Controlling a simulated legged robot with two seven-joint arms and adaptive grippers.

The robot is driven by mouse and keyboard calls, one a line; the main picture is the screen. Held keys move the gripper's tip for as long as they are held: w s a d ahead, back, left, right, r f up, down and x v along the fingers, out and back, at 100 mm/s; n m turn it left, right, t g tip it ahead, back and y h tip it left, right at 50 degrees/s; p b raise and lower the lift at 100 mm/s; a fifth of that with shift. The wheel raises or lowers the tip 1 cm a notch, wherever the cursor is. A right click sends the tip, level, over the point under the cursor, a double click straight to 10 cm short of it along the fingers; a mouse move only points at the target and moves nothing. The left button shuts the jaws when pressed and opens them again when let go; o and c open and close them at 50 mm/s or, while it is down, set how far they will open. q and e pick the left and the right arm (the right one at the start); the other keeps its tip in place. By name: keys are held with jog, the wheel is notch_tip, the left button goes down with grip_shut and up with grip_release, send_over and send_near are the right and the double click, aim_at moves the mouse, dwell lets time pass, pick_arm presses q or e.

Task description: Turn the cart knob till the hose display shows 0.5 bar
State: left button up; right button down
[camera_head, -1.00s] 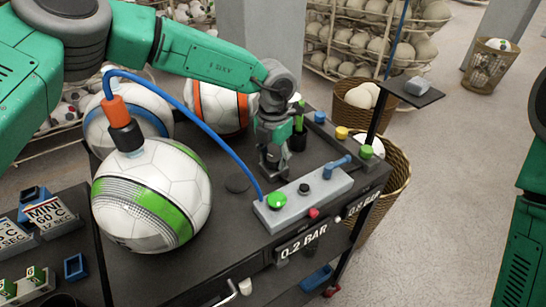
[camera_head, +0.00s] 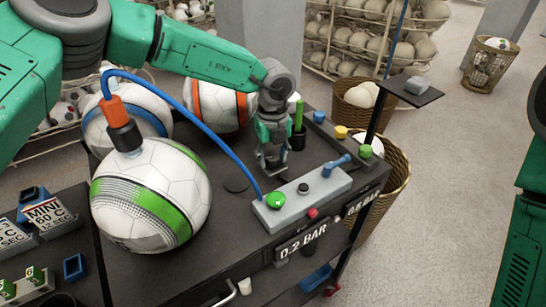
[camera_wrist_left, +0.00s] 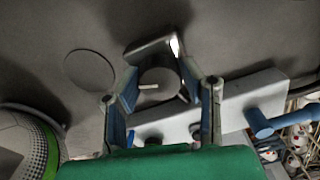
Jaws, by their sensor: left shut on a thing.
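My left gripper (camera_head: 272,160) points down onto the cart top (camera_head: 225,215), behind the grey valve block. In the left wrist view its fingers (camera_wrist_left: 162,98) are shut around a round grey knob (camera_wrist_left: 159,78) with a white pointer line. The gripper hides the knob in the head view. A panel (camera_head: 302,240) on the cart's front edge reads 0.2 BAR. A second panel (camera_head: 363,203) to its right is hard to read. A blue hose (camera_head: 205,122) runs from the valve block to an orange and black nozzle (camera_head: 121,124) on a white and green ball (camera_head: 150,200). My right gripper is out of view.
The grey valve block (camera_head: 325,192) carries a green button and a blue lever (camera_head: 337,163). A cup with a green pen (camera_head: 298,130) stands close behind my left gripper. Two more balls sit at the back left. A dark post with a small shelf (camera_head: 415,92) rises at right.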

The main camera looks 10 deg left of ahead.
aim_at(274, 156)
pick_arm(q)
jog(key=shift+w+r+n, duration=0.15)
jog(key=shift+w+n, duration=0.1)
jog(key=shift+n, duration=0.45)
jog(key=shift+s, duration=0.15)
dwell(0.5)
jog(key=o, duration=1.1)
jog(key=shift+d, duration=0.1)
jog(key=shift+o, duration=0.2)
notch_tip(274, 156, up, 12)
jog(key=shift+f, duration=0.2)
